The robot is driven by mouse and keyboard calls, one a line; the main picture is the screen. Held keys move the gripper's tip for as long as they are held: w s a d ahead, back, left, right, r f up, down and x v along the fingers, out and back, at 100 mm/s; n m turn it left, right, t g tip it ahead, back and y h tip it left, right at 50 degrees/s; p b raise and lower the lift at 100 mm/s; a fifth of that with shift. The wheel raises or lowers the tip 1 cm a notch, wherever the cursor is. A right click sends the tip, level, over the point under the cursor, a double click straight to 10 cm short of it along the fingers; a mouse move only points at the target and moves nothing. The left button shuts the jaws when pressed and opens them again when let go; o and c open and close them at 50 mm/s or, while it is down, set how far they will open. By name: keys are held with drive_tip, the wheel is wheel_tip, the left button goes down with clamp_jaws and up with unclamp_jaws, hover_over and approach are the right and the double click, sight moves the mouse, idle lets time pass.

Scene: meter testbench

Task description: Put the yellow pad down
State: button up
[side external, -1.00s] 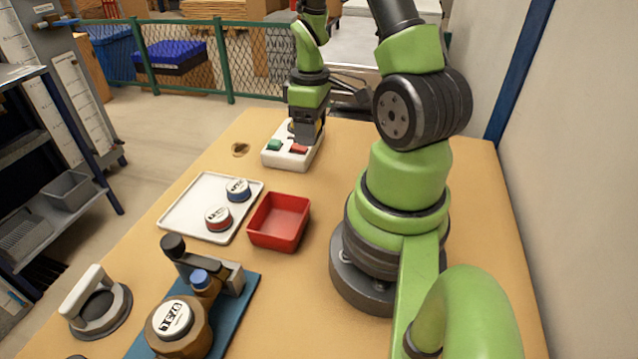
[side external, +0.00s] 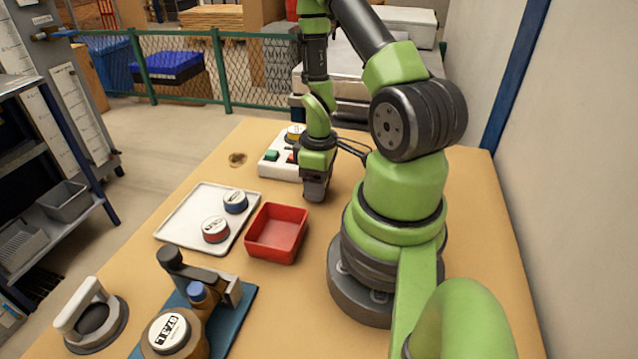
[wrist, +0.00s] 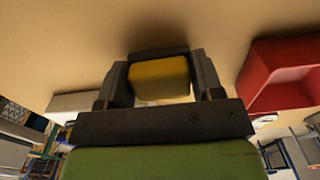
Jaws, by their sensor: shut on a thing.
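The yellow pad (wrist: 160,82) is a small block between the two dark fingers of my gripper (wrist: 161,70) in the wrist view. My gripper is shut on it. In the side view my gripper (side external: 316,192) points down, low over bare tabletop, right of the white holder (side external: 272,170) and behind the red bin. The pad is hidden there by the gripper. I cannot tell whether the pad touches the table.
The white holder carries a green pad (side external: 271,155), a red pad (side external: 291,157) and a yellow-banded disc (side external: 294,133). The red bin (side external: 276,233) stands nearer the camera, beside a white tray (side external: 182,217) with two discs. Bare table (side external: 240,180) lies left of the holder.

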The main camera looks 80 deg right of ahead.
drive_tip(key=shift+f, duration=0.45)
drive_tip(key=o, duration=1)
drive_tip(key=shift+f, duration=0.1)
